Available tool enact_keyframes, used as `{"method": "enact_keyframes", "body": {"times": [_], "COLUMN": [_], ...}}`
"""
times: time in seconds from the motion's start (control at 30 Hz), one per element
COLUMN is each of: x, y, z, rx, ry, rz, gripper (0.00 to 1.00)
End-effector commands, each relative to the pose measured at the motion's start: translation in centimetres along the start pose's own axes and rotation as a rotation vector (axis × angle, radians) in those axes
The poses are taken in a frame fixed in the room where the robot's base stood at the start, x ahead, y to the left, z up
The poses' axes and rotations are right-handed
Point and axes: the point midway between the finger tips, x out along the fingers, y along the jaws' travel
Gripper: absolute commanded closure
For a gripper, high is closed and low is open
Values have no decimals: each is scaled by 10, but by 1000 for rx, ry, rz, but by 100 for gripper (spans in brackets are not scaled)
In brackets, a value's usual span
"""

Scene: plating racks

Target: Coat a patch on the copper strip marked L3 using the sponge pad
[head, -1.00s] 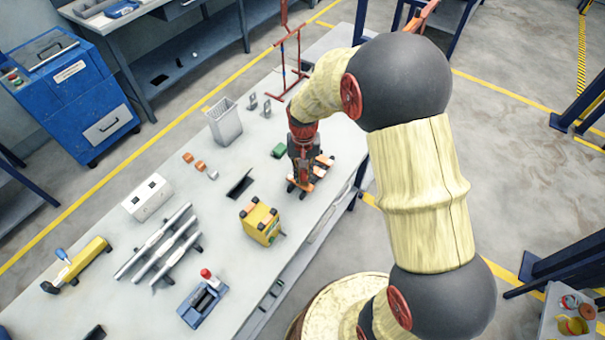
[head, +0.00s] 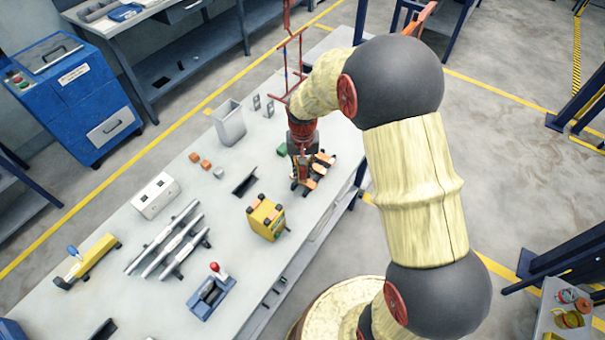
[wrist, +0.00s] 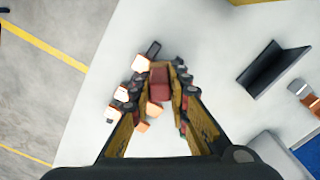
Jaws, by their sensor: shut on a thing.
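My gripper (head: 303,182) points down over the far right part of the grey table. In the wrist view my gripper (wrist: 158,88) is closed around a dark red block (wrist: 159,78), which looks like the sponge pad. Copper-coloured strips with dark ends lie beside and under the fingers; one strip (head: 322,159) shows to the right of the gripper in the head view. Copper pieces (wrist: 120,98) show left of the fingers in the wrist view. The fingers partly cover the strips. No L3 mark is readable, and I cannot tell whether the pad touches a strip.
A green block (head: 282,149), a dark angled bracket (head: 244,181) and a yellow box (head: 266,218) stand near the gripper. A grey bin (head: 229,122) and red rack (head: 297,60) stand farther back. Tubes (head: 166,240) lie left. The table edge is close on the right.

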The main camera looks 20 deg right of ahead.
Motion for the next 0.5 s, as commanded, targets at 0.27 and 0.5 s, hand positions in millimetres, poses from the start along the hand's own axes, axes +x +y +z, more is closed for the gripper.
{"method": "enact_keyframes", "body": {"times": [0.27, 0.5], "x": [-28, -49], "y": [0, 1], "z": [-4, -8], "rx": [-2, -3], "ry": [1, 1], "rz": [0, 0], "gripper": [100, 100]}}
